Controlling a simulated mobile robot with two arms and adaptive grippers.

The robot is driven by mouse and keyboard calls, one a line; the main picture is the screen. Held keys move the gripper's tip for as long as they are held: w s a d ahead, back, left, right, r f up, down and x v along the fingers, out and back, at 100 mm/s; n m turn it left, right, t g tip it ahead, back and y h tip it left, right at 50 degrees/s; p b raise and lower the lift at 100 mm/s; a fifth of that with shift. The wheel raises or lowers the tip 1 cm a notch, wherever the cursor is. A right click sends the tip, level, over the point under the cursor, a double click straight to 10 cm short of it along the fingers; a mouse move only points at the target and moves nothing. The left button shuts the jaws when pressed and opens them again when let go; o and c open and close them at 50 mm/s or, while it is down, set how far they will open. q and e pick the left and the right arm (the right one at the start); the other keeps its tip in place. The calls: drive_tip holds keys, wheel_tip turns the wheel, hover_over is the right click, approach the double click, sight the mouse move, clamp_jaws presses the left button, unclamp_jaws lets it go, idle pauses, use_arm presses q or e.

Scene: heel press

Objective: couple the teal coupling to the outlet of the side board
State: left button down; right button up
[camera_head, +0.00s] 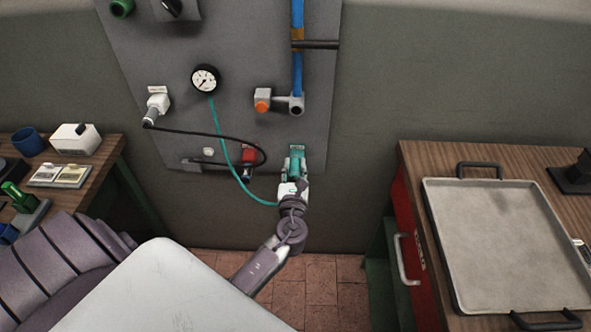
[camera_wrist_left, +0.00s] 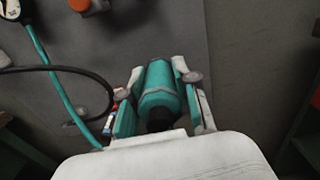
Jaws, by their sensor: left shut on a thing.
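The teal coupling (camera_wrist_left: 160,90) is held between the fingers of my left gripper (camera_wrist_left: 162,100), which is shut on it. In the head view my left gripper (camera_head: 296,178) is in front of the lower right part of the grey side board (camera_head: 225,125), with the teal coupling (camera_head: 297,150) pointing up and away. A teal hose (camera_head: 221,140) runs from the round gauge (camera_head: 205,78) down to the gripper. A grey pipe end (camera_head: 297,106) beside an orange-faced block (camera_head: 263,101) sits above the gripper, apart from the coupling. I cannot tell which fitting is the outlet. My right gripper is not in view.
A black cable (camera_head: 215,135) loops across the board from a white connector (camera_head: 158,103), near a red fitting (camera_head: 249,153). A blue pipe (camera_head: 297,60) runs down the board. A metal tray (camera_head: 510,240) lies on the right bench; another bench (camera_head: 98,158) stands left.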

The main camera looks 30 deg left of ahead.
sight(295, 164)
use_arm(q)
drive_tip(key=shift+r+p, duration=4.85)
drive_tip(key=shift+r, duration=0.5)
drive_tip(key=shift+f, duration=0.1)
drive_tip(key=shift+b+x, duration=0.45)
drive_tip(key=shift+x, duration=2.1)
drive_tip(key=shift+x, duration=1.25)
drive_tip(key=shift+w+b, duration=0.2)
drive_tip(key=shift+b, duration=0.1)
